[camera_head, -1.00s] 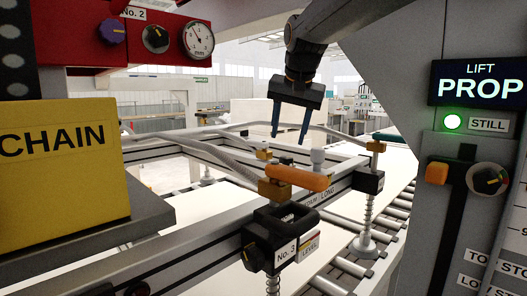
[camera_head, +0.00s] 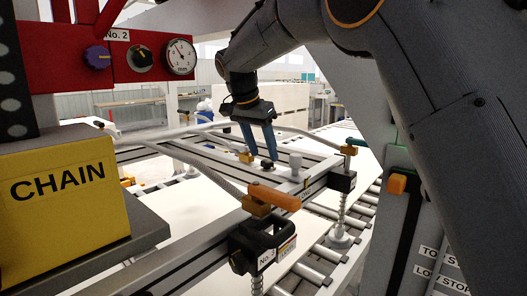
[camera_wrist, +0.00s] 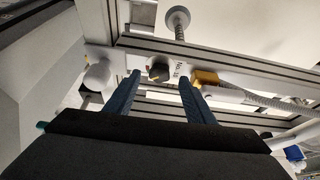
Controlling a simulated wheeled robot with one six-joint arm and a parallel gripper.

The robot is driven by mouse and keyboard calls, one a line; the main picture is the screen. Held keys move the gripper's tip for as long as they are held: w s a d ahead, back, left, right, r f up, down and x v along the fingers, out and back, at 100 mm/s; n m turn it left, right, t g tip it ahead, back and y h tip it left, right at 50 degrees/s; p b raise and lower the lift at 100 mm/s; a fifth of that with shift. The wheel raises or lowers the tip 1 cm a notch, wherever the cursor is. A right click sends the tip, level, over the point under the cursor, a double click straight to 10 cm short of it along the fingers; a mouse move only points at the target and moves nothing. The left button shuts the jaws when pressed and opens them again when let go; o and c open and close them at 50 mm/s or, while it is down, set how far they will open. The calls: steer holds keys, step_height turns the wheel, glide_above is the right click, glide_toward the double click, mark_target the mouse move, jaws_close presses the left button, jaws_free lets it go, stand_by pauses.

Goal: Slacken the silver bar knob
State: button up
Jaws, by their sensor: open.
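A small dark round knob (camera_head: 267,165) with a pale face stands on the silver aluminium bar (camera_head: 230,163) of the gantry frame. In the wrist view this knob (camera_wrist: 160,69) shows an orange pointer mark and lies between my fingertips, slightly beyond them. A plain pale grey cylinder knob (camera_head: 295,161) stands to its right, and in the wrist view a whitish knob (camera_wrist: 98,75) lies left of the fingers. I cannot tell for sure which is the silver bar knob. My gripper (camera_head: 262,157), with blue fingers, is open and empty, pointing down close above the dark knob. Contact is not visible.
An orange handle (camera_head: 272,197) on a brass block and a black No. 3 clamp (camera_head: 262,240) stand nearer the camera. A grey hose (camera_head: 200,175) runs along the frame. A yellow CHAIN box (camera_head: 65,185) is at left. My arm hides much of the right panel.

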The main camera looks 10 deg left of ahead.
mark_target(267, 164)
steer(key=shift+p+x, duration=0.35)
steer(key=shift+x, duration=0.85)
steer(key=c, duration=1.1)
steer(key=shift+o, duration=0.2)
steer(key=shift+d, duration=0.1)
steer(key=n+y+b, duration=0.1)
steer(key=n+b, duration=0.1)
steer(key=n, duration=0.1)
steer(key=shift+d+n+t, duration=0.15)
steer(key=shift+n+t, duration=0.25)
steer(key=shift+d+n+y+b, duration=0.15)
steer(key=shift+n+y+b, duration=0.3)
steer(key=shift+n+y, duration=0.85)
steer(key=shift+n+h, duration=0.4)
steer(key=shift+n, duration=0.1)
